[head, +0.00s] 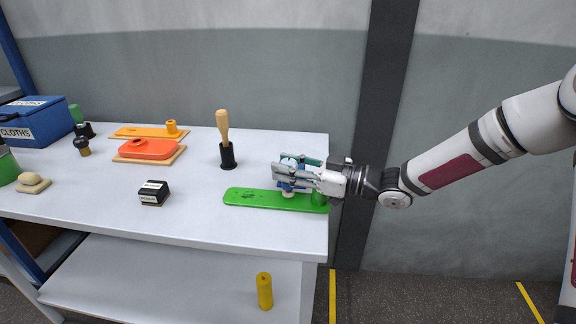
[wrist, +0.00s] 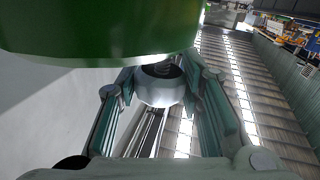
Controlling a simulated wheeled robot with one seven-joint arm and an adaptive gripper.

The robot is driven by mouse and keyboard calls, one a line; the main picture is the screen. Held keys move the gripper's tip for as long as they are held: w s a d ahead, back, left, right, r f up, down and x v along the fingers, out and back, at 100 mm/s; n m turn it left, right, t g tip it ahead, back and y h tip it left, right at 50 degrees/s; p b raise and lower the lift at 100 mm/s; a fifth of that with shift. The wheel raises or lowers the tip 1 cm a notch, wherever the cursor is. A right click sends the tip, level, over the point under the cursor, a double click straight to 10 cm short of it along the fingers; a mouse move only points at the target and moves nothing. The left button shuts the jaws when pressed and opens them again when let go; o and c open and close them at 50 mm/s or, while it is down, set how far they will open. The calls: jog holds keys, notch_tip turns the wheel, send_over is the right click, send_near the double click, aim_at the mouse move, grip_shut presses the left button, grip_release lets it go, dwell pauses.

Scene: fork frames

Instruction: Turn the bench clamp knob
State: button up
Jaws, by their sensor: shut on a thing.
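A green base board (head: 250,197) lies flat near the right end of the white bench, with a short green post (head: 319,198) at its right end. The bench clamp knob (head: 287,194) shows as a pale, rounded piece low between my fingers, above the board. My gripper (head: 285,178) reaches in from the right and is shut on the knob. In the wrist view the pale, rounded knob (wrist: 160,88) sits between the fingertips, and a large green surface covers the top left. The fingers hide much of the knob, so its turn angle cannot be told.
A wooden-handled tool (head: 223,127) stands in a black holder left of the gripper. A black block (head: 154,192), an orange fixture (head: 147,149) and a blue cloths box (head: 40,122) are farther left. A yellow cylinder (head: 264,291) stands on the lower shelf. The bench's front middle is clear.

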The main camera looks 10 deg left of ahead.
jog(key=shift+m+t, duration=0.3)
jog(key=shift+t, duration=0.2)
